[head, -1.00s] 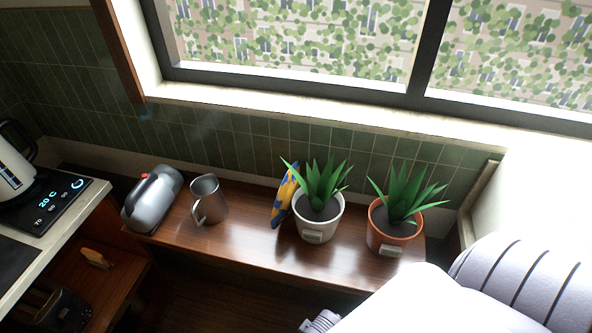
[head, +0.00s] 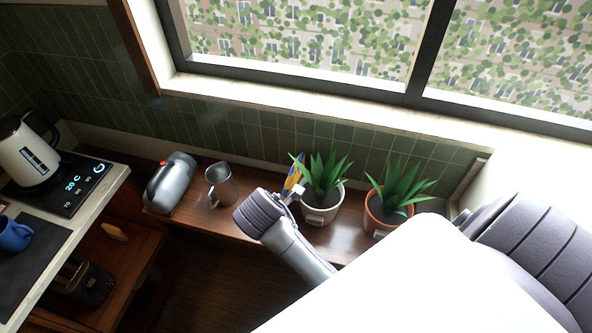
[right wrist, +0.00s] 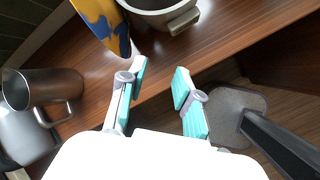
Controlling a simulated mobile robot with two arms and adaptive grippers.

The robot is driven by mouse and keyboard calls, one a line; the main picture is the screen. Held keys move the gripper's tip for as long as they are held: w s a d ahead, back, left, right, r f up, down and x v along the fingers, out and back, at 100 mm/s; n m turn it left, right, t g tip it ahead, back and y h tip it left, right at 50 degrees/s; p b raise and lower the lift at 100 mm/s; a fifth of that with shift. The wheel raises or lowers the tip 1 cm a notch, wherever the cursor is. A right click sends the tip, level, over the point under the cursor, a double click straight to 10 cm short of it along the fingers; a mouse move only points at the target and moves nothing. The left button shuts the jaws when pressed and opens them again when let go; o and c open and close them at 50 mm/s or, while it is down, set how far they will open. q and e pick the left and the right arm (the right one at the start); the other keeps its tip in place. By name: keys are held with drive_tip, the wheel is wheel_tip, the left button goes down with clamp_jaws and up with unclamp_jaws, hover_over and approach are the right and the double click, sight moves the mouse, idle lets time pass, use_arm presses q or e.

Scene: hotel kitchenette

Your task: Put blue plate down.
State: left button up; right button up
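The blue plate (head: 293,174), patterned in blue and yellow, stands on edge on the brown wooden shelf (head: 345,243), left of the white plant pot (head: 318,213). In the right wrist view the plate (right wrist: 105,22) is at the top, just beyond the left fingertip. My right gripper (right wrist: 159,77) has teal pads set apart with nothing between them, above the shelf's front edge. In the head view the right wrist partly covers the plate's lower part. My left gripper is not in view.
A terracotta plant pot (head: 386,217) stands right of the white pot. The left counter holds a kettle (head: 27,157) and a blue mug (head: 14,235).

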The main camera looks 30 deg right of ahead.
drive_tip(key=w+r+n+h+p, duration=0.1)
drive_tip(key=w+r+n+h, duration=0.3)
drive_tip(key=w+r+n, duration=0.7)
drive_tip(key=m+b, duration=0.1)
drive_tip(key=b, duration=0.1)
approach(294, 164)
drive_tip(key=x, duration=0.4)
drive_tip(key=p+x, duration=0.2)
drive_tip(key=x, duration=0.2)
drive_tip(key=shift+w+d+f, duration=0.1)
drive_tip(key=shift+f, duration=0.1)
drive_tip(key=shift+w+d+f, duration=0.1)
drive_tip(key=shift+d+f, duration=0.25)
drive_tip(key=shift+a, duration=0.1)
clamp_jaws()
